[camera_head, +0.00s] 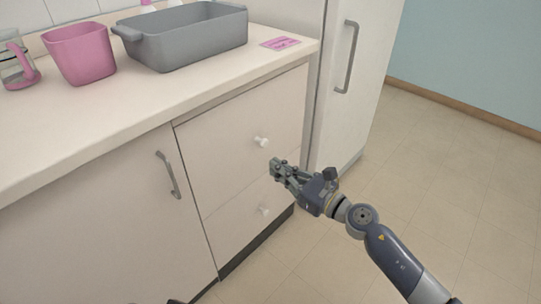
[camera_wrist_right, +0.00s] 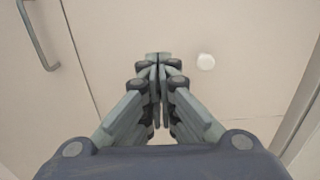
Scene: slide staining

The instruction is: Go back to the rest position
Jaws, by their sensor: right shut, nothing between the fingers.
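My right gripper (camera_head: 275,166) is in front of the drawers, below and a little right of the upper drawer knob (camera_head: 261,141). In the right wrist view its fingers (camera_wrist_right: 158,62) are closed together with nothing between them. A white knob (camera_wrist_right: 206,62) shows just right of the fingertips there, apart from them. My left gripper is not clearly seen; only a small dark part shows at the bottom edge of the head view.
The counter (camera_head: 150,100) carries a grey tub (camera_head: 200,42), a pink bin (camera_head: 82,55), a glass jug (camera_head: 14,65) and a pink card (camera_head: 281,43). A cupboard handle (camera_head: 168,174) and a tall door handle (camera_head: 347,57) stick out. The floor (camera_head: 440,160) at right is clear.

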